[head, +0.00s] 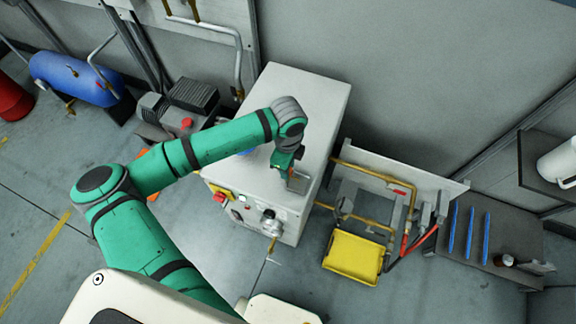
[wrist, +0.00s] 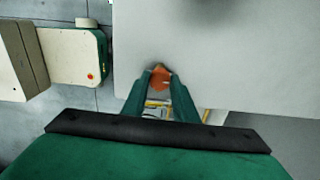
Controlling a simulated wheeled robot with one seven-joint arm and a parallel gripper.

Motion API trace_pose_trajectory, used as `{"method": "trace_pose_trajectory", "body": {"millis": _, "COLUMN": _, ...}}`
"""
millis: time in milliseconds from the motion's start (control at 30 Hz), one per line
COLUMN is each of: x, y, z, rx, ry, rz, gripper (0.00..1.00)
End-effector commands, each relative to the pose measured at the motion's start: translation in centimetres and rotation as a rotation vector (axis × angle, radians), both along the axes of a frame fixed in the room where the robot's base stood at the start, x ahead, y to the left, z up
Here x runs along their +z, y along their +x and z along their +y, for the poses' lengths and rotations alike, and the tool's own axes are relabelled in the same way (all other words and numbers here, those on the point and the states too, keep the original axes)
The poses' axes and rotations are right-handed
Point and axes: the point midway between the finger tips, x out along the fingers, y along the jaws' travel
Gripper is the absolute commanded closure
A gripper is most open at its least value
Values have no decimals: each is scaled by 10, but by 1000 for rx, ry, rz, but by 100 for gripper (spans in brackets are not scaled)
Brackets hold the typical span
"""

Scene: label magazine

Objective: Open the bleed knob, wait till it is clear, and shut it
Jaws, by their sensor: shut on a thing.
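My gripper (head: 297,181) is at the front upper edge of the white cabinet (head: 308,95) in the head view. In the wrist view my gripper (wrist: 160,76) has its two green fingers closed on a small orange piece (wrist: 160,82), which looks like the bleed knob. The fingers hide its sides, and I cannot tell how far it is turned.
A yellow tray (head: 350,258) stands right of the cabinet, below brass pipes (head: 376,168). A dark bench (head: 505,235) with blue strips is further right. A blue tank (head: 75,78) and a compressor (head: 193,95) are at the left. The floor in front is open.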

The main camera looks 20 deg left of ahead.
Motion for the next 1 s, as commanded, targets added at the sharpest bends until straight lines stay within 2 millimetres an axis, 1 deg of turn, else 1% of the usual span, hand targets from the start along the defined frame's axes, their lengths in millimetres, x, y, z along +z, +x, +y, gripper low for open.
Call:
{"method": "trace_pose_trajectory", "body": {"millis": 33, "x": 1, "y": 3, "z": 0, "rx": -1, "ry": -1, "rz": -8, "gripper": 96}}
{"method": "trace_pose_trajectory", "body": {"millis": 300, "x": 1, "y": 2, "z": 2, "rx": 6, "ry": -4, "rz": -10, "gripper": 96}}
{"method": "trace_pose_trajectory", "body": {"millis": 333, "x": 1, "y": 2, "z": 2, "rx": 6, "ry": -4, "rz": -10, "gripper": 72}}
{"method": "trace_pose_trajectory", "body": {"millis": 367, "x": 1, "y": 2, "z": 2, "rx": 6, "ry": -4, "rz": -10, "gripper": 65}}
{"method": "trace_pose_trajectory", "body": {"millis": 400, "x": 1, "y": 2, "z": 2, "rx": 6, "ry": -4, "rz": -10, "gripper": 55}}
{"method": "trace_pose_trajectory", "body": {"millis": 667, "x": 0, "y": 2, "z": -1, "rx": 0, "ry": -3, "rz": -7, "gripper": 55}}
{"method": "trace_pose_trajectory", "body": {"millis": 767, "x": 3, "y": 2, "z": -1, "rx": -1, "ry": -3, "rz": -7, "gripper": 55}}
{"method": "trace_pose_trajectory", "body": {"millis": 867, "x": 12, "y": 2, "z": -1, "rx": 0, "ry": -3, "rz": -7, "gripper": 55}}
{"method": "trace_pose_trajectory", "body": {"millis": 967, "x": 28, "y": 2, "z": -1, "rx": -1, "ry": -2, "rz": -8, "gripper": 55}}
{"method": "trace_pose_trajectory", "body": {"millis": 1000, "x": 36, "y": 2, "z": 0, "rx": -1, "ry": -2, "rz": -8, "gripper": 55}}
